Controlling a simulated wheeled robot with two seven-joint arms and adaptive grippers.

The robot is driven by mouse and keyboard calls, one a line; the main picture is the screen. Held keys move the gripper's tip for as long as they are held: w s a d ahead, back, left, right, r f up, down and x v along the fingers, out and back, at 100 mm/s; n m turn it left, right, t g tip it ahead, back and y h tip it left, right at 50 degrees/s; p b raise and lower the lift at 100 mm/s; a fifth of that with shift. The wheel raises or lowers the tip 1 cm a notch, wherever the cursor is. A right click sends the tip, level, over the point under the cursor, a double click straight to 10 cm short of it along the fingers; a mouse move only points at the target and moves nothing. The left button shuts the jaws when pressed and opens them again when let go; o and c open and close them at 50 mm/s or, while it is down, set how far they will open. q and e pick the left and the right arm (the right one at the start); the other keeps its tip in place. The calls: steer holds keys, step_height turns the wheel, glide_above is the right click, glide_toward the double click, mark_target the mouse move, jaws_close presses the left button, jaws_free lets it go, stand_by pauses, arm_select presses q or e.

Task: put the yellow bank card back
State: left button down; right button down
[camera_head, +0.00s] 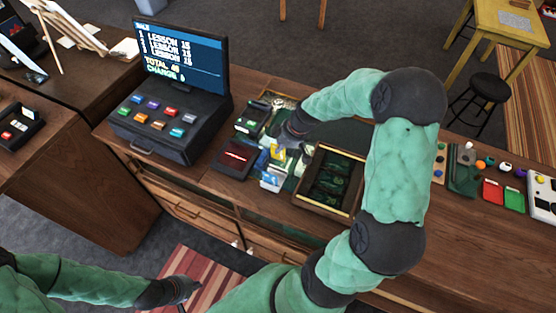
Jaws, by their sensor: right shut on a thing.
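The yellow bank card (277,152) shows as a small yellow patch at my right gripper's fingertips, among blue and white cards. My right gripper (289,142) reaches down over the counter from the right and is shut, apparently on the yellow card; its fingers partly hide the contact. A blue card (262,160) is just left of it, and pale cards (270,179) stand below. Whether the yellow card touches these or a holder is too small to tell. My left gripper (184,290) hangs low at the bottom left, away from the counter; its finger opening is unclear.
The till (165,125) with its lit screen stands left of the cards. A dark card terminal (236,157) lies beside them. A wood-framed tray (328,181) sits to the right, near my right arm. Small coloured items (493,192) lie at the counter's right end.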

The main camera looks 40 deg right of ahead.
mark_target(281, 156)
steer(key=shift+s+a+f, duration=0.2)
steer(key=shift+a+f, duration=0.15)
steer(key=shift+f, duration=0.15)
steer(key=shift+s+a+f, duration=0.15)
steer(key=shift+a+f, duration=0.15)
steer(key=shift+f, duration=0.15)
steer(key=f, duration=0.3)
steer(key=shift+s+a, duration=0.25)
steer(key=shift+w+f, duration=0.1)
steer(key=shift+f, duration=0.25)
steer(key=shift+f, duration=0.15)
steer(key=c, duration=1.4)
jaws_free()
